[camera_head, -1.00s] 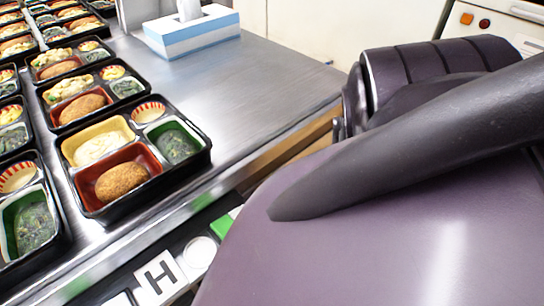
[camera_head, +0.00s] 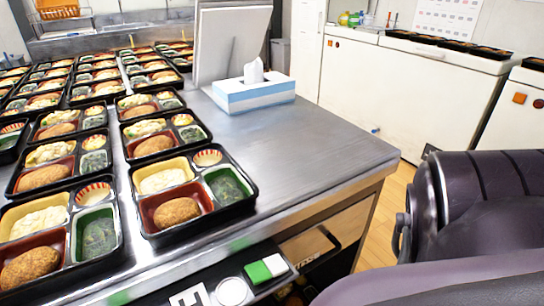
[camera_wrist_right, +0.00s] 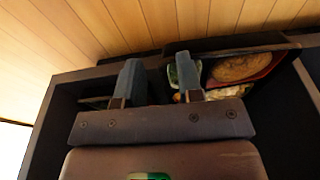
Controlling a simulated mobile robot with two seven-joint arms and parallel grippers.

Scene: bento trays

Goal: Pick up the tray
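A black bento tray (camera_head: 207,219) lies flat on the steel table at its front right. In the right wrist view, part of a bento tray (camera_wrist_right: 268,62) with a croquette and a green compartment shows beyond my right gripper (camera_wrist_right: 157,66). Its two fingers are apart, and one overlaps the tray's near side in the picture; contact cannot be told. The rest of that tray is hidden.
Several more filled trays stand in rows on the left of the steel table (camera_head: 300,150). A tissue box (camera_head: 254,94) stands at the back. The table's right part is clear. White freezers (camera_head: 405,95) stand behind. In the right wrist view, dark panels surround the gripper above wooden floor.

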